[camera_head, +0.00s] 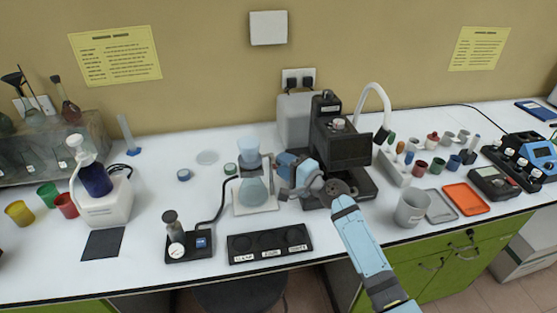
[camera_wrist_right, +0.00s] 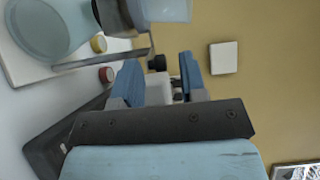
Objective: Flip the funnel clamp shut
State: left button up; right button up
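The filter set has a pale blue funnel (camera_head: 249,150) upright above a clear flask (camera_head: 253,190) on a white stand. In the right wrist view the funnel (camera_wrist_right: 165,8) is at the top edge and the flask (camera_wrist_right: 38,28) at top left. A dark grey piece (camera_wrist_right: 112,15), perhaps the clamp, lies between them; whether it is open or shut is unclear. My right gripper (camera_head: 283,172) is just right of the funnel and flask. In the wrist view its two blue fingers (camera_wrist_right: 160,80) are apart, with nothing visibly held. My left gripper is not in view.
A black machine (camera_head: 340,148) stands close behind my right gripper. A black labelled tray (camera_head: 270,244) lies in front of the stand, and a pump with a gauge (camera_head: 176,250) is at front left. A grey beaker (camera_head: 411,208) stands right of my arm.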

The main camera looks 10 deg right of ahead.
jog(key=shift+x, duration=1.2)
